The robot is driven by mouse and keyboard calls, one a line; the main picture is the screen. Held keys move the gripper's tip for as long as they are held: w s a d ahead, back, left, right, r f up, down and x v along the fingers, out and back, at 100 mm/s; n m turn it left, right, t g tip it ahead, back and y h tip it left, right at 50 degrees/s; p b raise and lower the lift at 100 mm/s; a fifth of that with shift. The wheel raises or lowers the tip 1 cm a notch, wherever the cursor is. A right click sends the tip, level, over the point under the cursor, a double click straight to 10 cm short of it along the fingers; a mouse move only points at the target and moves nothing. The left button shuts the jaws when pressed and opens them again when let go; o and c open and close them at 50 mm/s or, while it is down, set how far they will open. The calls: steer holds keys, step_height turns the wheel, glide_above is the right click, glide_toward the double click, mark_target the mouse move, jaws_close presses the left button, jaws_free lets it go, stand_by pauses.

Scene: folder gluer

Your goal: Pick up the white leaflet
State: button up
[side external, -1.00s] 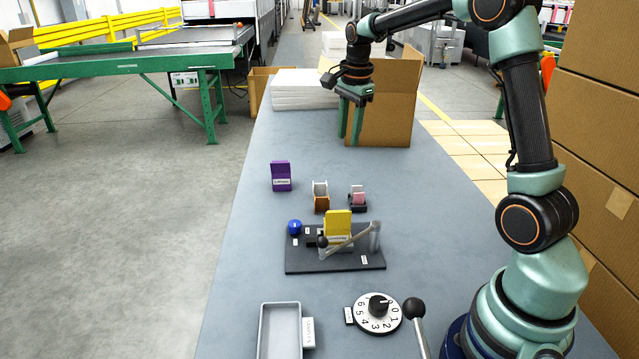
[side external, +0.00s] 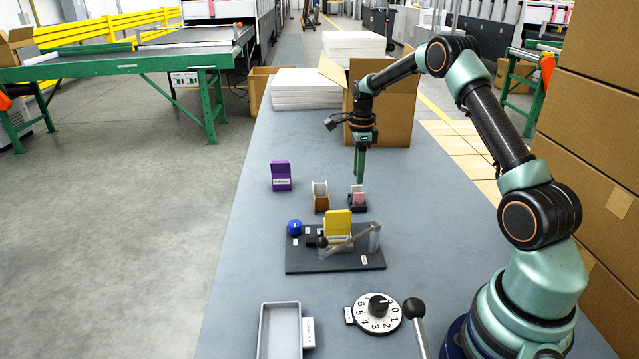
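A small dark holder (side external: 357,208) stands on the grey table, with a pink piece (side external: 358,199) in it. A thin white piece, perhaps the white leaflet, shows at the top of this holder, close to the fingertips and partly hidden. My gripper (side external: 360,182) points straight down at this holder, its fingertips at or just above the holder's top. The fingers line up one behind the other in this view, so their gap is hidden.
A purple holder (side external: 281,178) stands further left. Nearer are a black board (side external: 300,262) with a yellow block (side external: 337,222), a blue ball (side external: 295,227) and a lever, then a grey tray (side external: 264,330) and a numbered dial (side external: 390,325). A cardboard box (side external: 395,110) stands behind my gripper.

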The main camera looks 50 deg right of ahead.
steer(key=shift+w+f, duration=0.15)
steer(key=shift+f, duration=1.2)
steer(key=shift+w+f, duration=0.15)
steer(key=shift+f, duration=1.15)
jaws_close()
